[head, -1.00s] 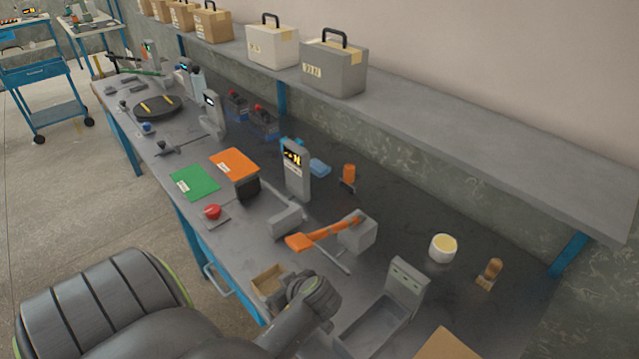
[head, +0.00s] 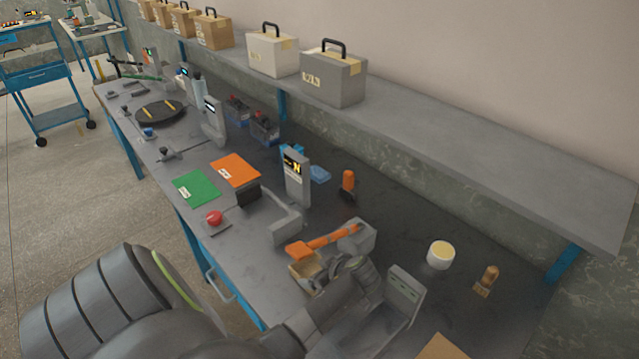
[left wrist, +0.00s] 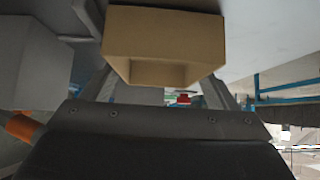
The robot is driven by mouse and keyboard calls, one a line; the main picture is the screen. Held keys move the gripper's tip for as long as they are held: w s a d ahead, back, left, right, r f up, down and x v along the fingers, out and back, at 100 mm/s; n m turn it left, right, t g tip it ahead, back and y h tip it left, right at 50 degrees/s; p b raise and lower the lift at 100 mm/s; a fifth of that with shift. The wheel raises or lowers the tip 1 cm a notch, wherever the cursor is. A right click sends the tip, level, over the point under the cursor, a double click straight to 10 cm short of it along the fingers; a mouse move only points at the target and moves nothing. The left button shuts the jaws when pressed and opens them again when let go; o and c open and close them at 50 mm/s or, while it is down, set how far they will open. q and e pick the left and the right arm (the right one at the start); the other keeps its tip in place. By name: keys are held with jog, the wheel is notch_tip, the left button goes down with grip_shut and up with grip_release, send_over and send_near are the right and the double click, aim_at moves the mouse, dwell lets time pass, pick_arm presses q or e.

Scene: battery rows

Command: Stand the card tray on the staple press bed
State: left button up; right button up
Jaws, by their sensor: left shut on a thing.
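The card tray (head: 303,270) is a small open tan box. My left gripper (head: 320,278) is shut on it, and the left wrist view shows the tray (left wrist: 165,32) between the fingers (left wrist: 160,82). The staple press (head: 358,238) is a grey block with a long orange lever (head: 322,240). In the head view the tray is just in front of the lever's near end. The press's grey side also shows at the left of the wrist view (left wrist: 30,70). My arm and the tray hide the press bed; I cannot tell whether the tray touches it. My right gripper is out of view.
A grey open-topped stand (head: 404,290) is close right of my left arm. A grey post with a display (head: 296,178) and a red button (head: 214,217) stand left of the press. A white-and-yellow pot (head: 440,254) sits behind. Bare bench lies between pot and press.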

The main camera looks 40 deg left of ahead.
pick_arm(q)
jog(key=shift+f, duration=0.15)
jog(key=o, duration=1)
jog(key=shift+c, duration=0.2)
jog(key=shift+r, duration=0.2)
jog(key=shift+d+r, duration=0.1)
jog(key=shift+d, duration=0.15)
jog(key=b+v, duration=0.1)
jog(key=v, duration=1)
jog(key=shift+r+b, duration=0.2)
jog(key=shift+b, duration=0.2)
jog(key=shift+s+d+f, duration=0.1)
